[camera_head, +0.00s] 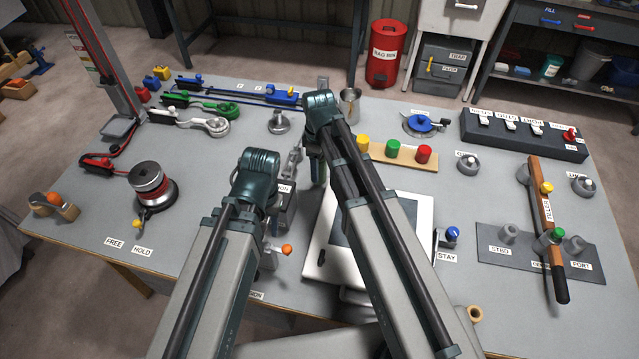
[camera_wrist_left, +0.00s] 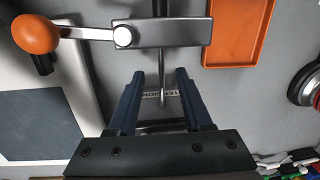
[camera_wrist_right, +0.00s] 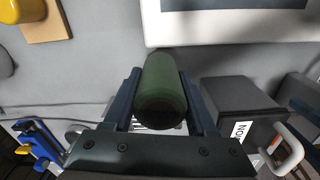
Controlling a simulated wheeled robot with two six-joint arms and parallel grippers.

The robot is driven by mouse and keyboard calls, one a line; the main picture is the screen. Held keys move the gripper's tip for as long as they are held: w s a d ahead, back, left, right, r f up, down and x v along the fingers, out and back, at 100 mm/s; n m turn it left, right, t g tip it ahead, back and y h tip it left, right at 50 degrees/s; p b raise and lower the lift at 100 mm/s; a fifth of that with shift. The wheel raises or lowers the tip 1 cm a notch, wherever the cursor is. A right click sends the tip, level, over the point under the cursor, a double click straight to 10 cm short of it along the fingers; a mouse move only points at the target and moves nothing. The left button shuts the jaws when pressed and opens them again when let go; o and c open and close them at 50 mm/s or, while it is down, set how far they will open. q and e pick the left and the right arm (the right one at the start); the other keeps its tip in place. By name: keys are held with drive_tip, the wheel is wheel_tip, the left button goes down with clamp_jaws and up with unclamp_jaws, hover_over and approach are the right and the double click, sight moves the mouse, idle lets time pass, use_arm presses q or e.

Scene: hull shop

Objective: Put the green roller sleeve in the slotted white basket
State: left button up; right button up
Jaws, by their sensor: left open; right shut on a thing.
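The green roller sleeve (camera_wrist_right: 163,85) is held between the two fingers of my right gripper (camera_wrist_right: 164,78) in the right wrist view, its dark end facing the camera. My right gripper is shut on it, above the grey bench beside a white-framed panel. My left gripper (camera_wrist_left: 160,82) is open and empty in the left wrist view, near a grey metal block with a rod and an orange-knobbed lever. In the head view my arms largely hide both grippers. I cannot clearly make out the slotted white basket in any view.
The white-framed panel (camera_head: 400,203) lies mid-bench. The orange-knobbed lever (camera_wrist_left: 75,34) and an orange tray (camera_wrist_left: 238,35) are close to my left gripper. A dark box (camera_wrist_right: 240,105) stands right of the sleeve. A wooden strip with coloured knobs (camera_head: 402,157) lies behind the panel.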

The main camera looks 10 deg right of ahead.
use_arm(q)
drive_tip(key=shift+f, duration=0.2)
use_arm(e)
drive_tip(key=shift+f, duration=0.25)
use_arm(q)
wheel_tip(320, 180, down, 4)
drive_tip(key=b, duration=0.3)
drive_tip(key=shift+r, duration=0.15)
use_arm(e)
wheel_tip(320, 180, down, 4)
drive_tip(key=shift+r, duration=0.15)
use_arm(q)
drive_tip(key=shift+b, duration=0.3)
drive_tip(key=shift+f, duration=0.25)
use_arm(e)
drive_tip(key=shift+f, duration=0.2)
use_arm(q)
drive_tip(key=shift+r, duration=0.1)
use_arm(e)
drive_tip(key=o, duration=1.4)
drive_tip(key=shift+r, duration=0.1)
drive_tip(key=shift+c, duration=0.2)
use_arm(q)
drive_tip(key=shift+r, duration=0.15)
use_arm(e)
drive_tip(key=shift+r, duration=0.15)
